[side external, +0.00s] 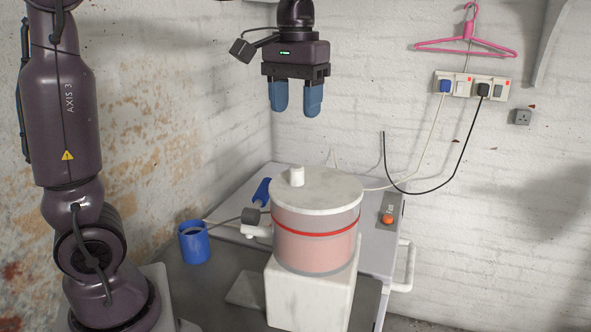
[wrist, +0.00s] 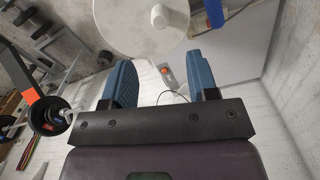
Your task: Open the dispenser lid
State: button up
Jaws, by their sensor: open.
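The dispenser (side external: 314,238) is a round clear container with pinkish contents and a red band, standing on a white block. Its pale flat lid (side external: 325,186) sits level on top, with a white knob (side external: 296,176) on it. A white tap is on the dispenser's left side. My gripper (side external: 297,112) is open and empty, well above the lid, blue fingers pointing down. In the wrist view the lid (wrist: 125,30) is at the top with its knob (wrist: 160,16), beyond my gripper's fingers (wrist: 165,70). Nothing is between the fingers.
A blue mug (side external: 194,243) stands left of the dispenser. A blue-handled object (side external: 262,191) lies behind it. A grey panel with an orange knob (side external: 387,219) is to the right. Cables hang from wall sockets (side external: 470,86), below a pink hanger (side external: 467,44). The air between gripper and lid is clear.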

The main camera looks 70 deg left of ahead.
aim_at(296, 167)
notch_tip(296, 167, down, 12)
jog(key=shift+f, duration=0.15)
dwell(0.3)
grip_shut()
